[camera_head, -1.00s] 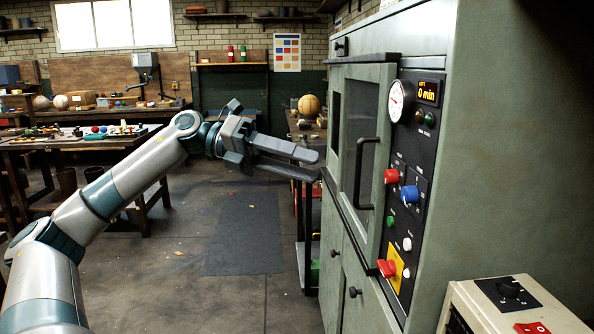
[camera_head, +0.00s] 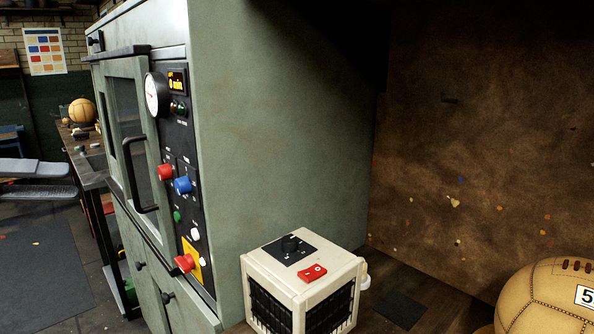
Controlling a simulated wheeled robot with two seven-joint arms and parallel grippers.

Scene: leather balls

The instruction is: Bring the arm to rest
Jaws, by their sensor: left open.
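My left gripper (camera_head: 40,180) shows at the left edge of the head view. Its two long grey fingers are apart, one above the other, with nothing between them. The rest of the left arm is out of the picture. The fingers are in front of the cabinet's left side, apart from the green cabinet (camera_head: 270,130) in the picture. The cabinet's door (camera_head: 128,140) is shut and has a dark handle (camera_head: 140,175). My right gripper is not in view.
The cabinet's control panel (camera_head: 182,215) has red and blue knobs. A cream box (camera_head: 305,275) with a red switch stands right of it. A tan leather ball (camera_head: 545,290) is at the lower right. Another ball (camera_head: 82,111) sits on a bench behind. Dark floor (camera_head: 40,270) is open at lower left.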

